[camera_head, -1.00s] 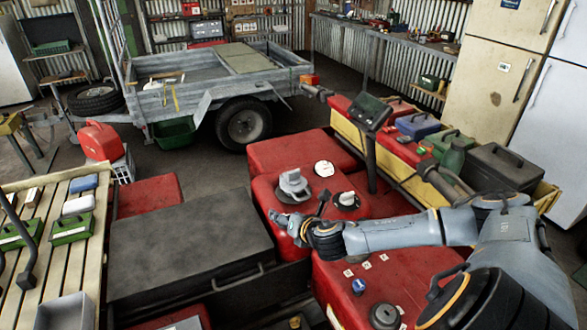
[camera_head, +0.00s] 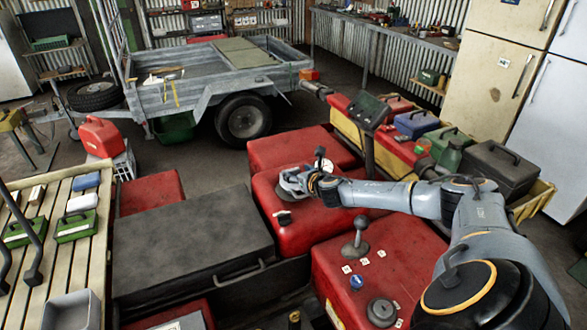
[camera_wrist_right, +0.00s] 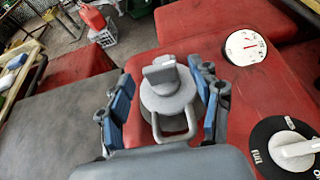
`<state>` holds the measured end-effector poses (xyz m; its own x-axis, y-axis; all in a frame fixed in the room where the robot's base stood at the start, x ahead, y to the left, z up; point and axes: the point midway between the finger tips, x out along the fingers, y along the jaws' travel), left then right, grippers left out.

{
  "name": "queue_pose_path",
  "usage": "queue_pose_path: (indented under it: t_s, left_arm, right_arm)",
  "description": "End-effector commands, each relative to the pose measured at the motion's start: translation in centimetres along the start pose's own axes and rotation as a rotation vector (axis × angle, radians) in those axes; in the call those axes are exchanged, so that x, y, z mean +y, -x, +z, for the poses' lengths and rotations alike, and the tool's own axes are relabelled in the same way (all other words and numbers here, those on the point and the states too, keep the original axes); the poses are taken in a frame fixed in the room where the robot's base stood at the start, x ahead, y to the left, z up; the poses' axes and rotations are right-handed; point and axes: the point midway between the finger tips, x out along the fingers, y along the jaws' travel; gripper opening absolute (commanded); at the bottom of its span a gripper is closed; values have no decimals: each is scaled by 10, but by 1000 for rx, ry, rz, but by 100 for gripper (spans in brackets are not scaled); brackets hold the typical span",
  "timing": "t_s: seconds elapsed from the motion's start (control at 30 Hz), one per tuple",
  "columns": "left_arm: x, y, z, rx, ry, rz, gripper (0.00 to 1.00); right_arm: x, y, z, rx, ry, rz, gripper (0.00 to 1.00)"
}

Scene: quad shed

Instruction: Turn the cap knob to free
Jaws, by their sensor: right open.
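The cap knob (camera_wrist_right: 160,72) is a grey raised grip on a round grey cap, with a loop handle in front, on top of the red tank (camera_wrist_right: 190,42). My right gripper (camera_wrist_right: 166,98) is open in the right wrist view. Its blue-padded fingers stand on either side of the cap, with gaps showing. In the head view, my right gripper (camera_head: 303,182) is over the cap (camera_head: 288,182) and partly covers it. My left gripper is not in view.
Beside the cap are a black fuel dial with a light knob (camera_wrist_right: 295,150) and a white gauge (camera_wrist_right: 245,47). A grey lever (camera_head: 356,240) stands on the nearer red body. A dark flat box (camera_head: 190,245) lies to the left.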

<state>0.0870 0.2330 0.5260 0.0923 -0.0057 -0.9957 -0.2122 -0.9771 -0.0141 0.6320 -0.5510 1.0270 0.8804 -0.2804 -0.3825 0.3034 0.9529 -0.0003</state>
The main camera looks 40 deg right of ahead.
Motion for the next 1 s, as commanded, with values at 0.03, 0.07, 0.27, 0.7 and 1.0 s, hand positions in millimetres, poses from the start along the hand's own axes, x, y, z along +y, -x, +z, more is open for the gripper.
queue_pose_path:
  t_s: [0.03,0.07,0.27,0.7,1.0]
  left_arm:
    - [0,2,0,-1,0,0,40]
    - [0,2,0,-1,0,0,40]
    - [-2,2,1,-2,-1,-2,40]
    - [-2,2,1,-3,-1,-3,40]
    - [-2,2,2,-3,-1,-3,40]
  right_arm:
    - [1,-8,1,-1,-3,1,64]
    - [2,-12,1,0,-2,0,64]
    - [1,-31,0,0,0,1,64]
    - [1,-37,0,1,0,1,64]
    - [1,-37,-1,1,0,1,9]
